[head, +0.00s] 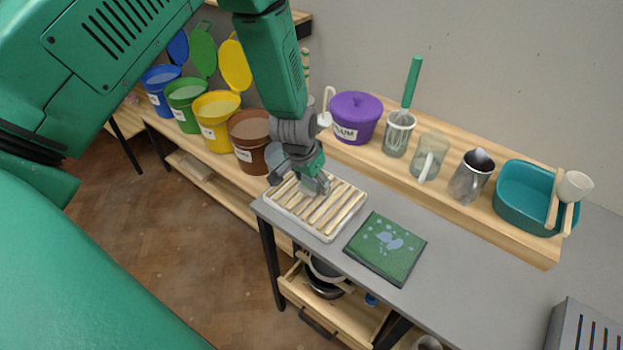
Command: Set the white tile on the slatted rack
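The slatted rack (333,222), a pale frame with several wooden slats, lies on the grey table's front left corner. My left gripper (297,186) points down over the rack's far left part, with its fingers close to the slats. A small pale grey patch shows at its right finger; I cannot tell whether this is the white tile or part of the finger. I see no white tile clearly anywhere else. The gripper hides part of the rack. My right gripper is not in view.
A green mat (385,248) with pale blue splashes lies right of the rack. A wooden shelf behind holds a purple lidded pot (356,117), jars, a metal pitcher (471,176) and a teal tub (524,197). Coloured buckets (217,118) stand left.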

